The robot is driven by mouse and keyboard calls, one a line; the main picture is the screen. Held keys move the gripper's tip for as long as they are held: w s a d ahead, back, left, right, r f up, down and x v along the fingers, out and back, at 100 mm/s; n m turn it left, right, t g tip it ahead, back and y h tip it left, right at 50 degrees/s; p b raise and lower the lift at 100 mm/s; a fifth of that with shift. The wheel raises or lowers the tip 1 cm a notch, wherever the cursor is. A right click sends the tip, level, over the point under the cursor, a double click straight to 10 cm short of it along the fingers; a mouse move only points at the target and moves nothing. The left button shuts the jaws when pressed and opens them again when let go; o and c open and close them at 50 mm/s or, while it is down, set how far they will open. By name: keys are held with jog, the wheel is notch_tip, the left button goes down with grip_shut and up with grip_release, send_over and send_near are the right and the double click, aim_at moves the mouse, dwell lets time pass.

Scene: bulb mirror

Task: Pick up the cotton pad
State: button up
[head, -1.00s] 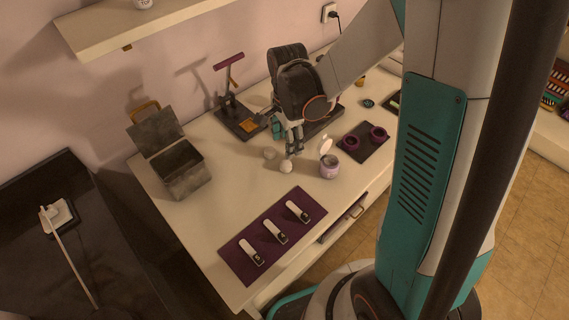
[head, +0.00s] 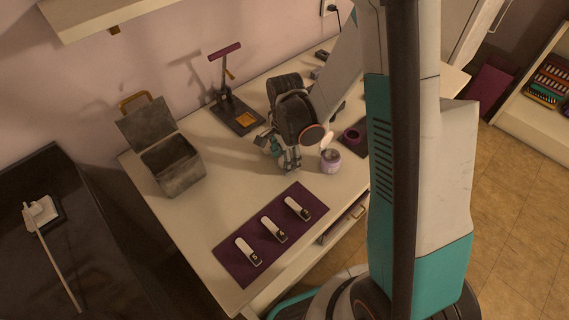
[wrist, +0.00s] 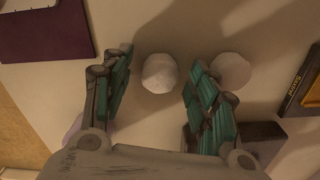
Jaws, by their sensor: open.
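A white, round cotton pad (wrist: 160,73) lies on the pale table in the wrist view, between and slightly beyond the fingers of my open gripper (wrist: 155,80). I see no contact with it. A second white, round pad (wrist: 231,70) lies outside the right finger. In the head view my gripper (head: 279,155) is low over the table, left of the lilac jar (head: 330,162) with its lid up. The gripper hides both pads there.
A purple mat (head: 228,250) with several white-and-dark clips lies at the front. An open grey metal box (head: 180,176) stands at the left, and a purple-topped stand (head: 226,75) at the back. The table between box and mat is clear.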

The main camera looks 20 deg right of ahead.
jog(key=shift+r, duration=0.1)
jog(key=shift+c, duration=0.6)
jog(key=c, duration=0.7)
jog(key=shift+o, duration=0.2)
notch_tip(320, 180, up, 20)
jog(key=p, duration=0.7)
jog(key=shift+p, duration=0.3)
jog(key=shift+o, duration=0.6)
jog(key=c, duration=0.4)
